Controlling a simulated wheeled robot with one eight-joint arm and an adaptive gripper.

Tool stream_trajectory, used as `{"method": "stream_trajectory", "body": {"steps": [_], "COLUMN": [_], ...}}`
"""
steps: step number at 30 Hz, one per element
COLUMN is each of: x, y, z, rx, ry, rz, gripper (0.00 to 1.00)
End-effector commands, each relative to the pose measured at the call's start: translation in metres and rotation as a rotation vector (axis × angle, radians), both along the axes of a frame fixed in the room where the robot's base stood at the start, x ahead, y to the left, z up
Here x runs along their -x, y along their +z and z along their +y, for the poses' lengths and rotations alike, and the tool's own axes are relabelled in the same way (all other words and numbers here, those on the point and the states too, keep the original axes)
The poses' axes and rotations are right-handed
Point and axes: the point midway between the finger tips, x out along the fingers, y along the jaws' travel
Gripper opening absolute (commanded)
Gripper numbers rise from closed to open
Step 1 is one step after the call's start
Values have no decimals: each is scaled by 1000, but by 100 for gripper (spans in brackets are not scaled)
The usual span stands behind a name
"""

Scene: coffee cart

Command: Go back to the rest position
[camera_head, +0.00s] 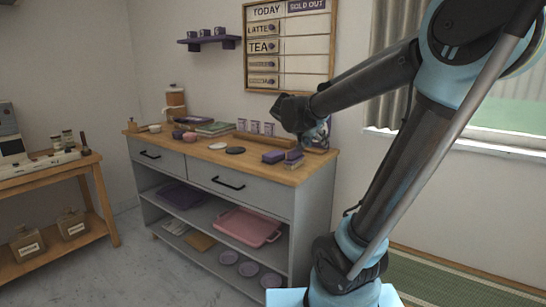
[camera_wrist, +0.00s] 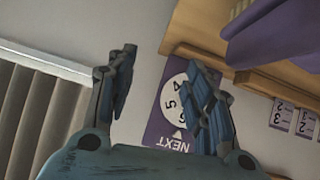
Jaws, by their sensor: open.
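My arm reaches up and bends left, and my gripper (camera_head: 288,112) is in the air at the far right part of the grey cabinet's wooden top (camera_head: 215,163). In the head view it looks dark and its fingers are hard to make out. In the wrist view my gripper (camera_wrist: 162,62) shows two fingers spread apart with nothing between them. Behind the fingers is a purple and white sign (camera_wrist: 160,131) with numbers and the word NEXT.
A menu board (camera_head: 290,48) hangs on the wall behind. A curtain (camera_wrist: 45,100) and window are at the right. A wooden side table (camera_head: 50,168) stands left, with clear floor between.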

Motion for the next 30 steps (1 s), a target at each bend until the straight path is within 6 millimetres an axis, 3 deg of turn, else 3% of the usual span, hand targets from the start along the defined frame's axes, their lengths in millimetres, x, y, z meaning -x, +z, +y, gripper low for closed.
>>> {"method": "stream_trajectory", "body": {"steps": [3, 9, 18, 24, 30], "x": [45, 116, 215, 260, 279], "y": [-31, -81, -153, -190, -206], "z": [-25, -44, -37, -17, -6], "rx": [-19, -75, -207, -291, -328], "ry": [22, 108, 321, 478, 565], "rz": [140, 353, 589, 664, 684], "gripper": [47, 47, 47, 47, 47]}}
